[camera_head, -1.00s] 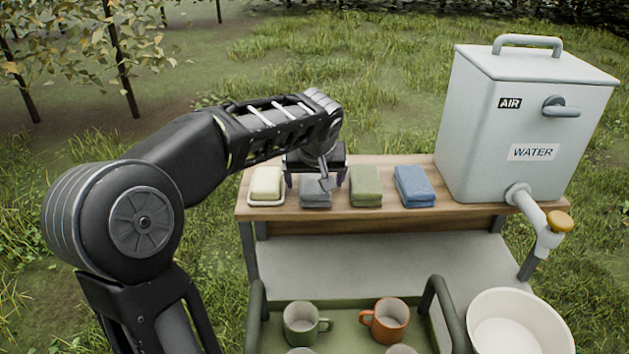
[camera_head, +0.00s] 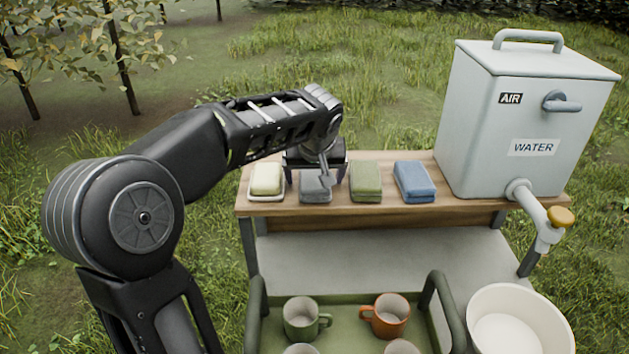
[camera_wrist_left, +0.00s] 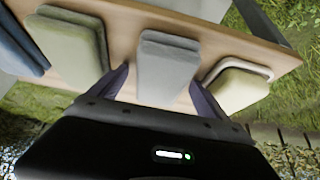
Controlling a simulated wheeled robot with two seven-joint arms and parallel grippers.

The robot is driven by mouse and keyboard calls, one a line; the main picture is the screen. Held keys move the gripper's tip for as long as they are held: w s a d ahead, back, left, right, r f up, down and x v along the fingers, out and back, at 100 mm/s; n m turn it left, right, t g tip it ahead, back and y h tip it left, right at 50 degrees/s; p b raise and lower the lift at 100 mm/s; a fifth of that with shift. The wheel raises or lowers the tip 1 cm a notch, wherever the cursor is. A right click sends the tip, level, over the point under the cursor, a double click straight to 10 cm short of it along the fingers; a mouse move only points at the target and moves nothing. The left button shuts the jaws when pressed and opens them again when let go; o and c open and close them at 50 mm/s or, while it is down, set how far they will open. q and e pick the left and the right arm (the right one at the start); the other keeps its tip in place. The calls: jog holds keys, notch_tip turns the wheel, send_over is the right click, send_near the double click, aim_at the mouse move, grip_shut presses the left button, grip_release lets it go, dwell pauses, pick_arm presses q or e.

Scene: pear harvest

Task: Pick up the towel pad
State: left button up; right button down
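Three folded cloth pads lie in a row on the wooden shelf: a grey one (camera_head: 316,190), a green one (camera_head: 365,182) and a blue one (camera_head: 414,181). I cannot tell by label which is the towel pad. My left gripper (camera_head: 314,180) points down over the grey pad and partly hides it. In the left wrist view, its two fingers (camera_wrist_left: 162,90) are apart, one on each side of the grey pad (camera_wrist_left: 167,65), with gaps between. The green pad (camera_wrist_left: 72,45) lies just beyond one finger. My right gripper is not in view.
A cream soap bar (camera_head: 267,179) on a dish sits left of the grey pad, close to a finger. A water tank (camera_head: 520,120) stands at the right end of the shelf (camera_head: 460,200). Below are a green tray (camera_head: 345,335) with mugs and a white basin (camera_head: 520,335).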

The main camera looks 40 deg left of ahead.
aim_at(314, 173)
pick_arm(q)
jog(key=c, duration=1.5)
jog(key=shift+r+p, duration=0.2)
jog(key=shift+p, duration=0.2)
jog(key=shift+r, duration=0.4)
notch_tip(314, 173, up, 9)
jog(key=shift+r+b, duration=0.1)
jog(key=shift+b, duration=0.5)
